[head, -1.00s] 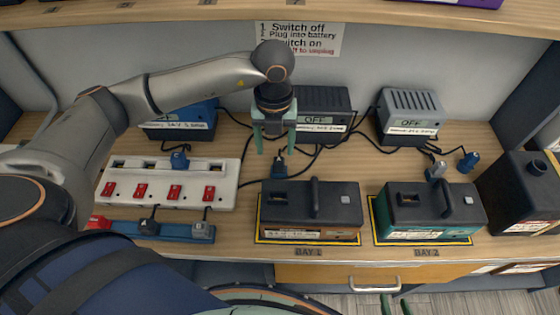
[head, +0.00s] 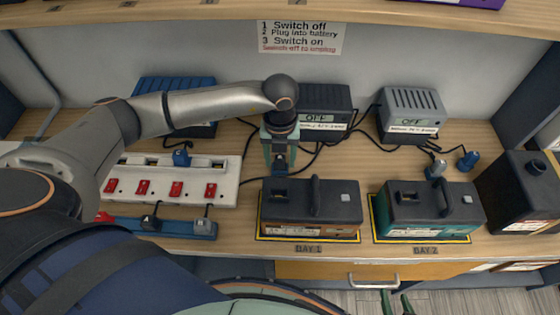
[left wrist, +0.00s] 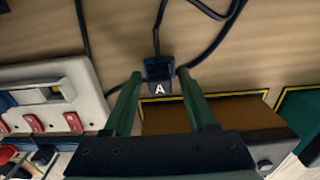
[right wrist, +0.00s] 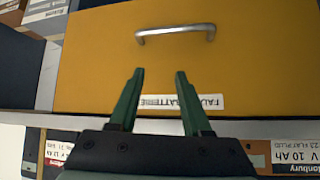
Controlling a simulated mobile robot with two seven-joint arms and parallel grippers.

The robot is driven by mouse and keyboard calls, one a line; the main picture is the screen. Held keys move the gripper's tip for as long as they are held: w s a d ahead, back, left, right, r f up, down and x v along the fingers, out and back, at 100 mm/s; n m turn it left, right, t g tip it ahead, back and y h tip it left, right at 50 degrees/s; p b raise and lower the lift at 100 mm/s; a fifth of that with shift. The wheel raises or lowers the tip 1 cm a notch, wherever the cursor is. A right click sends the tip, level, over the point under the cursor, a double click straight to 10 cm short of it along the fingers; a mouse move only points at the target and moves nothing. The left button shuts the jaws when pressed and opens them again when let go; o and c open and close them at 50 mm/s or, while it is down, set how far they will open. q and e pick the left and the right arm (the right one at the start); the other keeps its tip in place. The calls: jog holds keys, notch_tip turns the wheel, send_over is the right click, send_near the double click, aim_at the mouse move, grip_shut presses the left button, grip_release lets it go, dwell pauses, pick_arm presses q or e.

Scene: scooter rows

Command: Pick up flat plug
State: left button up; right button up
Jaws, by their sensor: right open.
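A dark blue plug marked "A" (left wrist: 158,72) lies on the bench with its cable running back. My left gripper (left wrist: 159,75) is open, with a fingertip on each side of this plug and small gaps showing. In the head view the left gripper (head: 281,164) points down behind the bay 1 battery, and the plug is partly hidden between its fingers. I cannot tell by shape which plug is the flat one. Other plugs are a blue one (head: 182,157) on the power strip, a grey one (head: 436,170) and a blue one (head: 469,160). My right gripper (right wrist: 157,75) is open and empty before the yellow drawer.
Batteries stand in bay 1 (head: 336,205) and bay 2 (head: 459,200), close in front of the plugs. The white power strip (head: 228,184) is left of the left gripper. Chargers (head: 322,98) stand behind, with loose cables between. The yellow drawer (right wrist: 250,60) faces my right gripper.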

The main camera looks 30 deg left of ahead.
pick_arm(q)
grip_shut()
jog(key=shift+r, duration=0.15)
dwell(0.4)
